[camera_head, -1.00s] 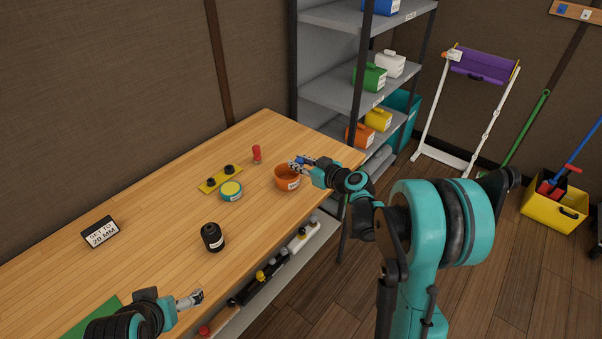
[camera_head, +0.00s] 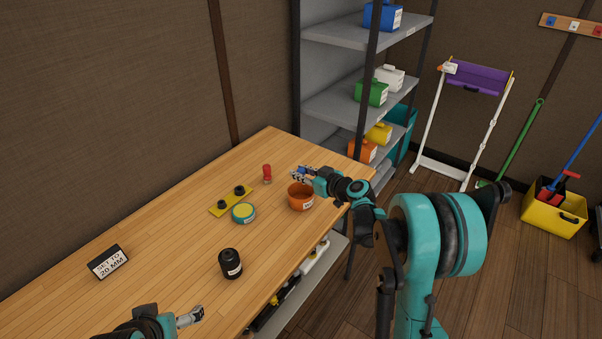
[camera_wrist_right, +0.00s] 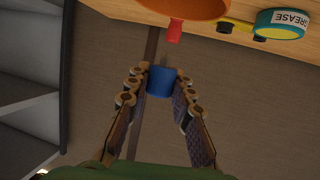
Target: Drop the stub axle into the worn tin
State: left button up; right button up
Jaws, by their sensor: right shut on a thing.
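My right gripper (camera_head: 303,172) is shut on a short blue cylinder, the stub axle (camera_wrist_right: 161,82), held between the fingertips in the right wrist view. In the head view the gripper is raised near the far rim of an orange round tin (camera_head: 300,201), apart from it. The tin stands on the bench with a white label too small to read; I take it as the worn tin. Its orange rim also shows at the top of the wrist view (camera_wrist_right: 180,8). My left gripper (camera_head: 190,316) is low at the bottom left, away from these things; its finger gap is unclear.
On the wooden bench (camera_head: 180,250) stand a red piece (camera_head: 267,174), a yellow plate with black knobs (camera_head: 231,201), a grease tin (camera_head: 243,213), a black jar (camera_head: 231,264) and a "SET TO 20 MM" sign (camera_head: 108,262). A shelf rack (camera_head: 345,100) rises behind the bench's right end.

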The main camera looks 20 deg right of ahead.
aim_at(301, 187)
pick_arm(q)
jog(key=shift+f+b, duration=2.6)
jog(key=shift+f, duration=0.15)
pick_arm(e)
jog(key=shift+f, duration=3.4)
jog(key=o, duration=1)
jog(key=shift+r, duration=3.8)
